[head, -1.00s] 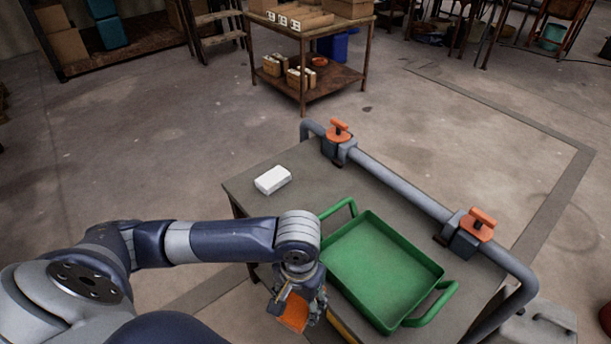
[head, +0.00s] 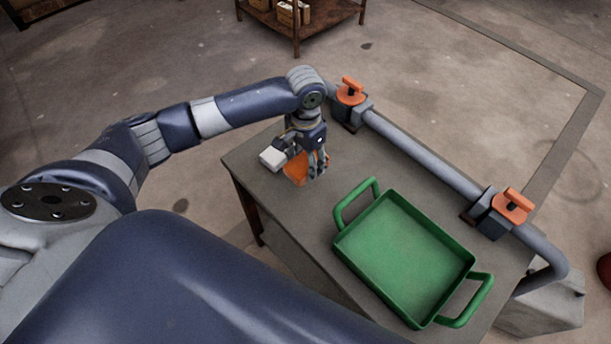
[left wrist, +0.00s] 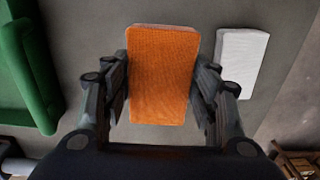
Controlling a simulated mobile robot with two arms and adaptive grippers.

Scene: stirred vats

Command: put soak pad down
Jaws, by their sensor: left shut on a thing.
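An orange soak pad (left wrist: 163,75) is between the fingers of my left gripper (left wrist: 163,100), which is shut on it. In the head view the pad (head: 295,170) shows at the tips of my left gripper (head: 308,172), low over the left part of the grey table (head: 315,210). I cannot tell if the pad touches the table. A white block (head: 271,158) lies on the table just left of the pad; the left wrist view shows it (left wrist: 242,62) beside the pad with a gap. My right gripper is not in view.
A green tray (head: 352,252) with two handles stands empty on the table to the right of the gripper. A grey pipe (head: 425,158) with orange-handled valves (head: 352,90) runs along the table's far edge. Bare tabletop lies between gripper and tray.

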